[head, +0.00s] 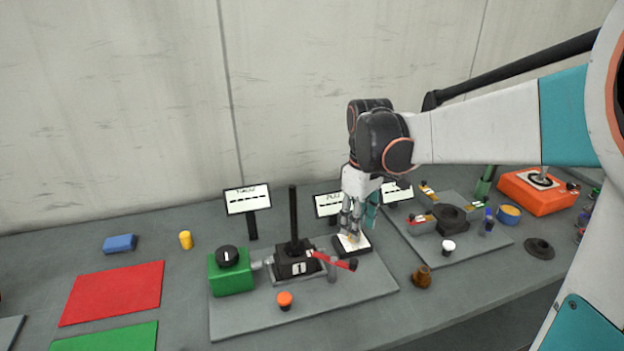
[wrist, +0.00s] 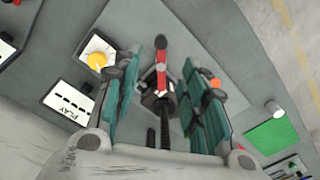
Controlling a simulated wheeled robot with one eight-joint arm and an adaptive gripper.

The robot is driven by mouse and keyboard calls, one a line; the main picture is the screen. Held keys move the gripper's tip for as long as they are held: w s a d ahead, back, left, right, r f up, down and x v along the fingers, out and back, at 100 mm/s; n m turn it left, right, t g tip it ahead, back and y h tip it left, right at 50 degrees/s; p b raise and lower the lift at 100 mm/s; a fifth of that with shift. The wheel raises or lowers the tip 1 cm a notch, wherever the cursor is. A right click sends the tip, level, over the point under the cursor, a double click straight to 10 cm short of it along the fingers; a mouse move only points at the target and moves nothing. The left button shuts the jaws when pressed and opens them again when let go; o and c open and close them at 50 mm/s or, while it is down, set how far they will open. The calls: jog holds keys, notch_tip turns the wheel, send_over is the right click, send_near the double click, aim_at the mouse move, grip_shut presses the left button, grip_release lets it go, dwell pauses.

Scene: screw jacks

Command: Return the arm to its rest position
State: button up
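My arm reaches in from the right in the head view, its wrist bent downward. My gripper (head: 356,222) points down just in front of and above a white square pad in a dark frame. In the wrist view my gripper (wrist: 168,88) has its teal fingers apart with nothing held between them. The black screw jack (head: 296,262) with its upright post and red lever (head: 334,260) stands left of the gripper. In the wrist view the red lever (wrist: 160,62) shows in the gap between the fingers, seemingly beyond them. Whether the fingers touch the pad is unclear.
A green box (head: 231,273) with a black knob and an orange button (head: 285,299) share the jack's grey plate. Sign boards (head: 247,199) stand behind. A second plate (head: 470,240) with small parts and an orange box (head: 540,192) lie right. The wall is close behind.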

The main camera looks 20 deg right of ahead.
jog(key=s+a+m+t+b, duration=0.1)
jog(key=s+a+m+t, duration=0.2)
jog(key=s, duration=0.4)
jog(key=s+a+m+t+b, duration=0.1)
jog(key=s+a+m+t, duration=0.2)
jog(key=s, duration=0.5)
jog(key=shift+s+a+r+t, duration=0.15)
jog(key=shift+a+r+t, duration=0.25)
jog(key=shift+a+t, duration=0.35)
